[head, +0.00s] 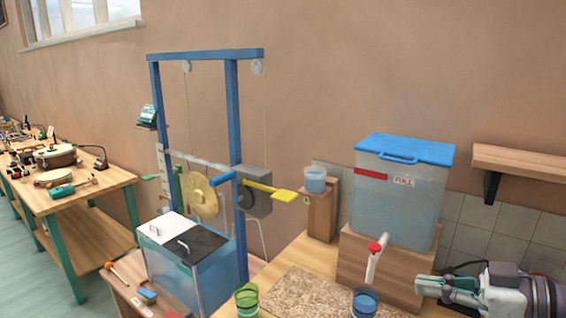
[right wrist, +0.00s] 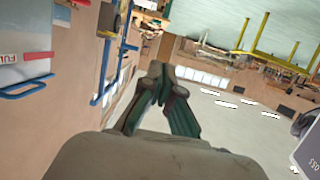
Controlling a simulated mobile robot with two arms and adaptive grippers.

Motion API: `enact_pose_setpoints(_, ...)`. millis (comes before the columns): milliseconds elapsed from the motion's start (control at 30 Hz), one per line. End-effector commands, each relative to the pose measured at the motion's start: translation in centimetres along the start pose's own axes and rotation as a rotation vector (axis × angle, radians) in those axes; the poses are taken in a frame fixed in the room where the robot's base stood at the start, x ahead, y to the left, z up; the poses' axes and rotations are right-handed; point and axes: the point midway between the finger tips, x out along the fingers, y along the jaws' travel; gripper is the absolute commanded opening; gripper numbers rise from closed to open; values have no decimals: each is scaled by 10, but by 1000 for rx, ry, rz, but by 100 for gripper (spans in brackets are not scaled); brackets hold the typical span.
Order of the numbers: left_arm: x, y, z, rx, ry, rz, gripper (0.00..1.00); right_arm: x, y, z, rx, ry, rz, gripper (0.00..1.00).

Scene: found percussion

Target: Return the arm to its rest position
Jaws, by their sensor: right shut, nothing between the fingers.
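My right gripper (head: 424,286) is at the lower right of the head view, in front of the wooden block under the water tank. It points left, its fingers are together and nothing is between them. In the right wrist view the closed fingertips (right wrist: 160,76) stand in open air, touching nothing. The rest of the right arm runs off the right edge of the head view. My left arm and gripper are not in view.
A clear tank (head: 395,210) with a blue lid and red tap (head: 376,250) stands on a wooden block. Cups (head: 365,303) (head: 246,300) stand at the front edge. A blue frame (head: 236,150) with a gong stands left. A wall shelf (head: 525,163) hangs at right.

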Motion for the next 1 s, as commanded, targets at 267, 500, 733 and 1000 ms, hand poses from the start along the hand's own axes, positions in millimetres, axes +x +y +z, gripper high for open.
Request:
enact_pose_setpoints(267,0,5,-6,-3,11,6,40,14,-13,46,21,-77,-8,0)
enact_pose_setpoints(500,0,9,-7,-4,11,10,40,31,-33,107,51,-191,-1,0)
enact_pose_setpoints(733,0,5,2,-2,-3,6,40,49,-67,188,113,-362,50,0)
enact_pose_setpoints(1000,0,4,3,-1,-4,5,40,51,-124,286,281,-648,261,0)
